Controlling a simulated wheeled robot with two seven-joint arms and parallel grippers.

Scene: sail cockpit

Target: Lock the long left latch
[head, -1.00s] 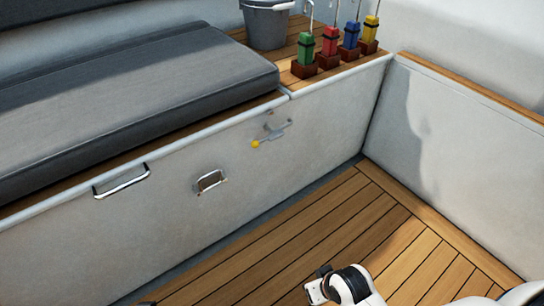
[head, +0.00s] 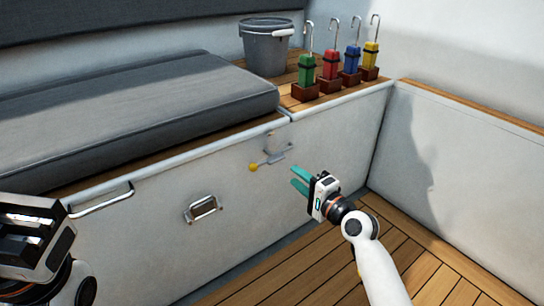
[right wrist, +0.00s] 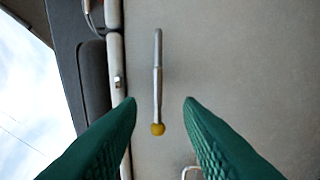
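The latch (head: 272,158) is a slim silver lever with a yellow ball knob (head: 253,168) at its left end. It is on the white locker front, just below the seat edge. In the right wrist view the lever (right wrist: 157,75) lies between my spread fingers in the picture, its yellow knob (right wrist: 157,129) nearest me. My right gripper (head: 299,180) has green fingers, is open and empty, and is to the right of the latch, apart from it. My left gripper's dark body (head: 35,235) is at the lower left; its fingertips cannot be made out.
A grey cushion (head: 130,120) covers the seat. A bucket (head: 266,48) and several coloured hooked blocks (head: 330,65) stand on the ledge. Wooden floor (head: 430,260) is open.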

